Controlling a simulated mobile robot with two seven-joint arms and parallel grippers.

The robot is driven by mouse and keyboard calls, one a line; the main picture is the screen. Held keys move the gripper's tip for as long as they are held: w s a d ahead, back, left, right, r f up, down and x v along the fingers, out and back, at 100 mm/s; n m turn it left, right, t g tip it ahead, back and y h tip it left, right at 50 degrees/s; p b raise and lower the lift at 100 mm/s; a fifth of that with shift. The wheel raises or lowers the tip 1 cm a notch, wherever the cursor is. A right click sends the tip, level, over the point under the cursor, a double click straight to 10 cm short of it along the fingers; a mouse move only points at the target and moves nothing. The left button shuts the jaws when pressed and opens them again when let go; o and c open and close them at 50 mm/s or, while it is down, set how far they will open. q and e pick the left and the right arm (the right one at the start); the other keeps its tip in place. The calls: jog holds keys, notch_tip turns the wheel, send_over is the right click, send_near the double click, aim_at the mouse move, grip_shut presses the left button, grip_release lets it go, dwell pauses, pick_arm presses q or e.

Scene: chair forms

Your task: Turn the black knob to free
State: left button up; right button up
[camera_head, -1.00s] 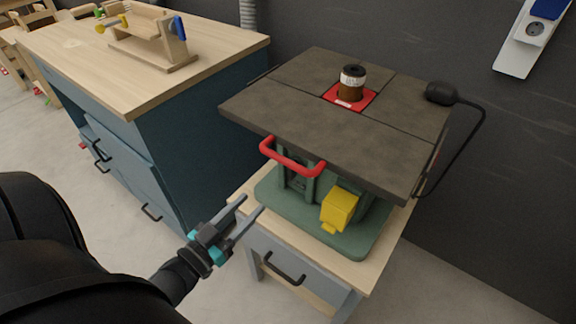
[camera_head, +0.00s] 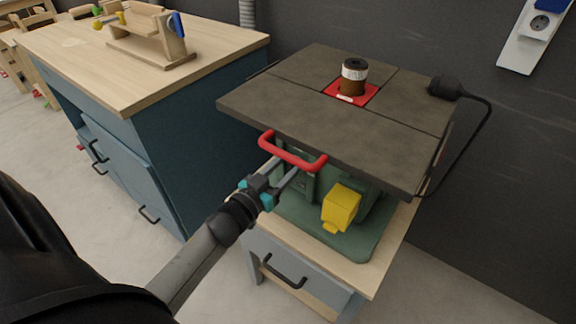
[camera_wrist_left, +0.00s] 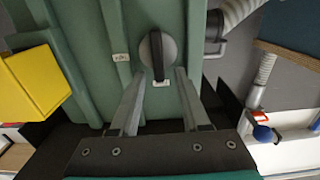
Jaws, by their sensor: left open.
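The black knob (camera_wrist_left: 157,55) shows in the left wrist view as an upright bar on a round grey disc on the green machine body (camera_wrist_left: 88,45). One small white label (camera_wrist_left: 121,57) sits left of the disc and another (camera_wrist_left: 162,83) just below it; their text is too small to read. In the head view the knob is hidden. My left gripper (camera_head: 284,166) is under the front of the machine's dark table top (camera_head: 300,105). In the wrist view its open fingers (camera_wrist_left: 160,73) point at the knob's lower end, one to each side, with nothing visibly held.
A red handle (camera_head: 292,153) sticks out at the table's front edge, close to my fingers. A yellow box (camera_head: 341,207) is on the machine's front. A grey hose (camera_wrist_left: 236,12) is beside the knob in the wrist view. A blue workbench (camera_head: 180,140) stands on the left.

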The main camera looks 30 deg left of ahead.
pick_arm(q)
jog(key=shift+w, duration=0.2)
jog(key=shift+s, duration=0.1)
grip_shut()
jog(key=shift+f, duration=0.1)
